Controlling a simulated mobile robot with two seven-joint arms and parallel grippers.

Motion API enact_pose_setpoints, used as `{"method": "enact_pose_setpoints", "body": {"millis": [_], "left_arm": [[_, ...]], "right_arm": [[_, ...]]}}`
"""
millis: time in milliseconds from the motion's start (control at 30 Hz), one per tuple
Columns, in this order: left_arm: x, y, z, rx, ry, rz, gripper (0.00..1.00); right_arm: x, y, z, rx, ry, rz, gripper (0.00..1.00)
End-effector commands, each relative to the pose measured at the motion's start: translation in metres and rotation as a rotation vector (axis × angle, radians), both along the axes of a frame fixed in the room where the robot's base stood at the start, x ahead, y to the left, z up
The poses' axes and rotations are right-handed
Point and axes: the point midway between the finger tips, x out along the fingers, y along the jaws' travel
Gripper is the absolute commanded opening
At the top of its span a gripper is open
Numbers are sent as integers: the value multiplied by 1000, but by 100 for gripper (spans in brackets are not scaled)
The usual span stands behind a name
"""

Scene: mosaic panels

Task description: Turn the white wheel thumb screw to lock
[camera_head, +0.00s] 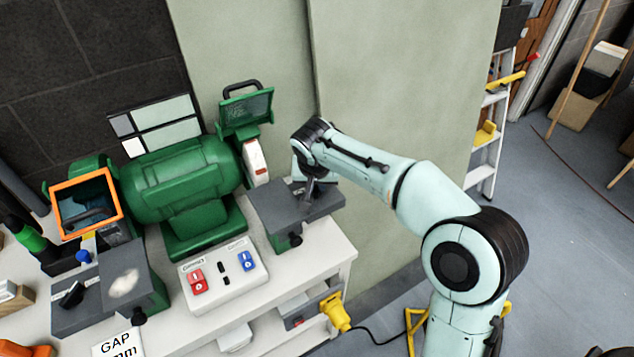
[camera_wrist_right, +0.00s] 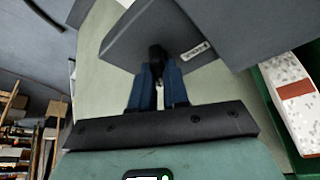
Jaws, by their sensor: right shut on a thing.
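The white wheel (camera_head: 256,162) is at the right end of the green bench grinder (camera_head: 188,180); its speckled side and red-brown band (camera_wrist_right: 296,90) show at the right of the wrist view. A grey tool rest (camera_head: 275,205) sits in front of it. My right gripper (camera_head: 313,190) reaches down to this rest from the right. In the wrist view its blue fingers (camera_wrist_right: 157,72) are shut on a small black thumb screw (camera_wrist_right: 156,54) at the grey rest. Much of the screw is hidden between the fingers. My left gripper is not in view.
A switch box (camera_head: 222,275) with red and blue buttons stands in front of the grinder. A second rest (camera_head: 75,312) with black knobs is at the left. A yellow plug (camera_head: 335,311) is at the bench's right end. Open floor lies to the right.

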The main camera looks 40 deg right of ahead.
Motion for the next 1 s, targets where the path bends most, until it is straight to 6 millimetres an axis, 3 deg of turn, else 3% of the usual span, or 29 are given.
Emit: {"method": "enact_pose_setpoints", "body": {"millis": [400, 967, 1000], "left_arm": [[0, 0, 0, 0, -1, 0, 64], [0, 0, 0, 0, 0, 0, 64], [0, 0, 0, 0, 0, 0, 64]], "right_arm": [[1, 1, 0, 1, 0, -197, 0], [1, 1, 0, 3, 0, -227, 0], [1, 1, 0, 3, 0, -227, 21]]}}
